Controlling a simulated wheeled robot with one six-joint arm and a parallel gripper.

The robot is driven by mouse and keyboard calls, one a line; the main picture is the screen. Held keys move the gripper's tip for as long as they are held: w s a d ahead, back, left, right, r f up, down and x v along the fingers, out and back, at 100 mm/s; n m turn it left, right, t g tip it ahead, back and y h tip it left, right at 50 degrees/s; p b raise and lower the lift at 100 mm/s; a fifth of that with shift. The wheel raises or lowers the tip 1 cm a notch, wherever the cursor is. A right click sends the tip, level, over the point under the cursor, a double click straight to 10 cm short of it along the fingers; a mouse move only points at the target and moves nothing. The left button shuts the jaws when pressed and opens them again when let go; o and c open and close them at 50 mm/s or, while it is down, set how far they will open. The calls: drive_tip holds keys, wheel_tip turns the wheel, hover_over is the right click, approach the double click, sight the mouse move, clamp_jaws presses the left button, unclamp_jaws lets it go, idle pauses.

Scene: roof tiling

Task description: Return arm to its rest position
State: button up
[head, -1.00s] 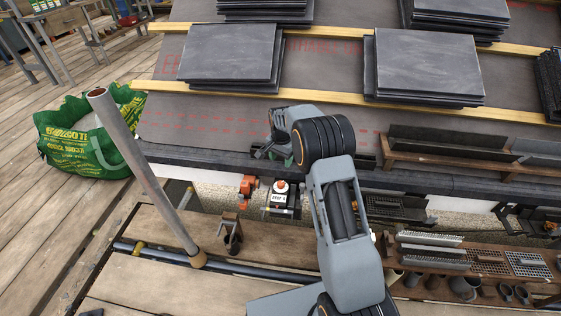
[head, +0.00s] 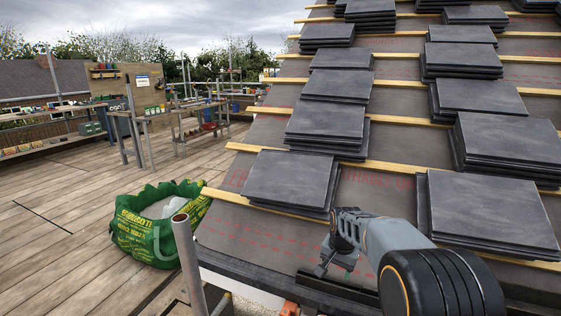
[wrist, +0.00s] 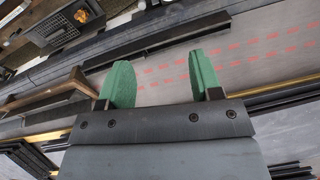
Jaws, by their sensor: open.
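My gripper (head: 330,262) is in the lower middle of the head view, over the bottom edge of the roof. It sits just below and right of the nearest tile stack. In the wrist view its two green finger pads (wrist: 158,84) stand apart with nothing between them, so it is open and empty. Behind the pads are the grey roof membrane with red print (wrist: 237,58) and a dark strip (wrist: 155,42). My arm reaches in from the lower right of the head view and hides part of the roof edge.
Several stacks of dark tiles (head: 290,180) rest along wooden battens (head: 390,168) on the sloping roof. A green bag (head: 158,232) stands on the plank deck (head: 60,225) at the left. A grey pole (head: 188,265) rises beside the roof corner. Workbenches (head: 150,120) stand further back.

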drive_tip(key=s+r+n+t+p, duration=0.2)
drive_tip(key=s+r+n+p, duration=0.4)
drive_tip(key=s+r+p, duration=1.1)
drive_tip(key=s+r, duration=0.6)
drive_tip(key=r, duration=0.1)
drive_tip(key=shift+a+r+n, duration=0.2)
drive_tip(key=shift+r+n, duration=0.1)
drive_tip(key=shift+r, duration=0.1)
